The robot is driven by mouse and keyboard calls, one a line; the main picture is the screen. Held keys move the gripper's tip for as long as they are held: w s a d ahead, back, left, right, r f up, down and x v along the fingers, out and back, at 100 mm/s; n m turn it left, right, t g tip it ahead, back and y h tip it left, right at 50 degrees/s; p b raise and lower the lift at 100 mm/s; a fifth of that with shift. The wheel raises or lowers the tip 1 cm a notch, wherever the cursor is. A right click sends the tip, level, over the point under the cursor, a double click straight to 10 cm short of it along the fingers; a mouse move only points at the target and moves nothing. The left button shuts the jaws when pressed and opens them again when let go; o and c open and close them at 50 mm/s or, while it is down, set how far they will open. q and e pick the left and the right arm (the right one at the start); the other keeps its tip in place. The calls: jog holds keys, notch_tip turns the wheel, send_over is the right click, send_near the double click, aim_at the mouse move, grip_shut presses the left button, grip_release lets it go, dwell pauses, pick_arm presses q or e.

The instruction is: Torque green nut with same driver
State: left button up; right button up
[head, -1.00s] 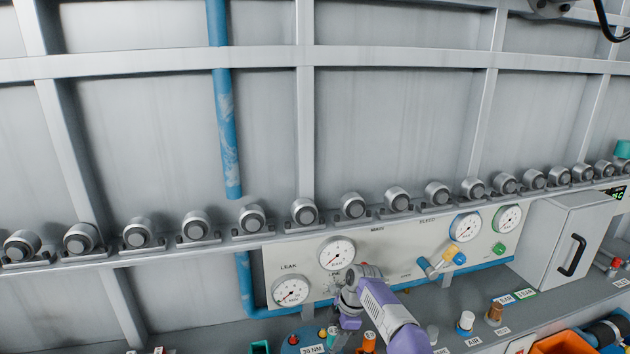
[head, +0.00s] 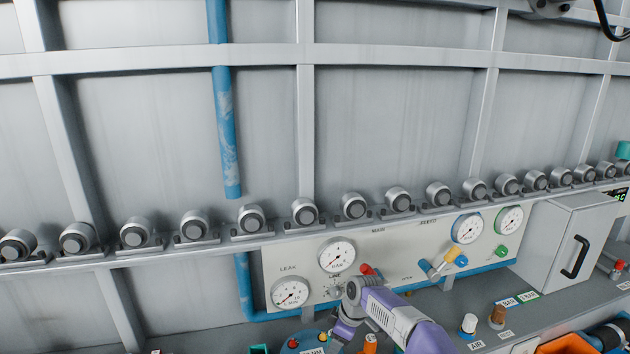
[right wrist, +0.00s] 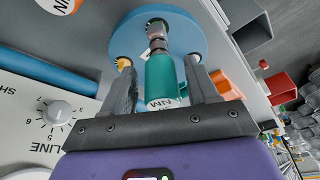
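In the right wrist view a teal driver (right wrist: 163,78) with a silver shaft stands at the blue round base (right wrist: 200,35), with a white label partly reading NM. My right gripper (right wrist: 160,88) is open, with one finger on each side of the teal driver and narrow gaps visible on both sides. In the head view my purple right arm reaches in from the lower right and largely hides the gripper and driver. The blue base (head: 289,347) shows partly at the bottom edge. I cannot make out a green nut with certainty. My left gripper is out of view.
A gauge panel (head: 400,250) stands behind the bench, with a yellow-and-blue valve handle (head: 446,263) and a green knob (head: 500,251). An orange driver (head: 370,343) stands close to my right arm. A grey cabinet (head: 565,240) is at the right.

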jog(key=shift+o, duration=0.8)
